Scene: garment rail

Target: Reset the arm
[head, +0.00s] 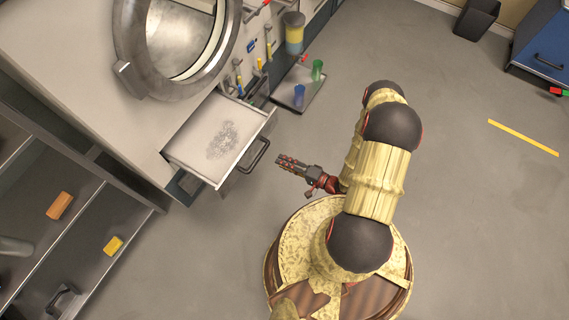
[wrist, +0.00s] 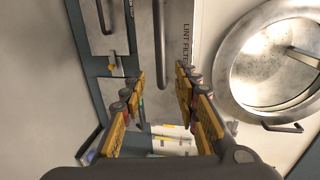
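My gripper (head: 292,165) shows in the head view just right of an open drawer's handle, apart from it, at the end of my folded arm. In the wrist view my gripper (wrist: 158,85) has its two yellow-and-grey fingers spread apart with a clear gap and nothing held between them. The open drawer (head: 190,150) holds a patch of grey lint (head: 222,139). Its dark handle (head: 254,155) faces my gripper.
A round machine door (head: 128,75) stands open above the drawer. A small tray (head: 303,100) with a blue and a green cup is beyond my gripper. Shelves (head: 105,228) with orange and yellow blocks are at lower left. The floor right of my arm is mostly clear.

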